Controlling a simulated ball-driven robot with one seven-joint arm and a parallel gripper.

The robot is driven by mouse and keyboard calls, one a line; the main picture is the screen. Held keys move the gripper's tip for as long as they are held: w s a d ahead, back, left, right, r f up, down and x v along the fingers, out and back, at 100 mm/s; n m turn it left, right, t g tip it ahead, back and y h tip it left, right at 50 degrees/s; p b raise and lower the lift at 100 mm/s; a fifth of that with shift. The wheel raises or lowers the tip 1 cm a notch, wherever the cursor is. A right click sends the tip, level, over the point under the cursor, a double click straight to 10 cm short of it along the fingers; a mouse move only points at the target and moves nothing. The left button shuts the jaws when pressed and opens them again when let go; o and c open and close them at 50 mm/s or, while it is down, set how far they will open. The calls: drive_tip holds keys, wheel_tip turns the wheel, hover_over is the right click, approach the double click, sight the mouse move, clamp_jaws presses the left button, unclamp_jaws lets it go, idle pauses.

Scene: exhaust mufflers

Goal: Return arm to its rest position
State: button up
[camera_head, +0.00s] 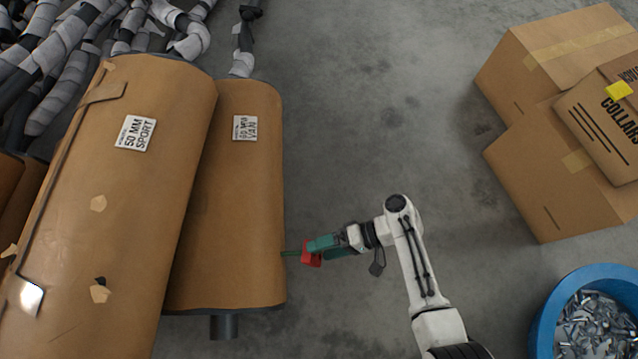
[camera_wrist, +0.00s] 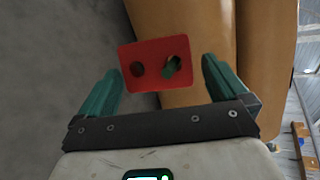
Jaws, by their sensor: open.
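My gripper (camera_head: 318,249) is open, with green fingers, beside the right side of the smaller brown muffler (camera_head: 235,180) labelled "VAN". In the wrist view my gripper (camera_wrist: 162,70) has its fingers spread on either side of a red block (camera_wrist: 152,80) with two holes. A green rod end (camera_wrist: 172,66) shows in the right hole; the left hole looks empty. The red block also shows in the head view (camera_head: 311,256), with a green rod (camera_head: 291,253) running from it to the muffler's side. Small gaps seem to separate block and fingers.
A larger brown muffler (camera_head: 140,200) labelled "SPORT" lies to the left. Wrapped pipes (camera_head: 65,60) are heaped at upper left. Cardboard boxes (camera_head: 545,180) stand at right, above a blue tub (camera_head: 545,325) of metal parts. The grey floor (camera_head: 385,120) between is clear.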

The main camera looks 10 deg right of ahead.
drive_tip(key=s+p+v, duration=0.1)
drive_tip(key=p+v, duration=0.1)
drive_tip(key=v, duration=0.6)
drive_tip(key=shift+w+d, duration=0.35)
drive_tip(key=shift+w, duration=0.1)
drive_tip(key=s+d+r+t+h+p, duration=0.1)
drive_tip(key=s+d+r+h, duration=0.3)
drive_tip(key=d+r+h, duration=0.4)
drive_tip(key=s+d+r+t+h+p, duration=0.1)
drive_tip(key=s+d+r+t+h, duration=0.1)
drive_tip(key=s+d+r+h, duration=0.45)
wheel_tip(320, 180, up, 41)
drive_tip(key=w+d+p, duration=0.1)
drive_tip(key=w+p, duration=0.2)
drive_tip(key=p, duration=3.4)
drive_tip(key=shift+d+y+p, duration=0.25)
drive_tip(key=shift+y+p, duration=0.1)
drive_tip(key=shift+y, duration=0.1)
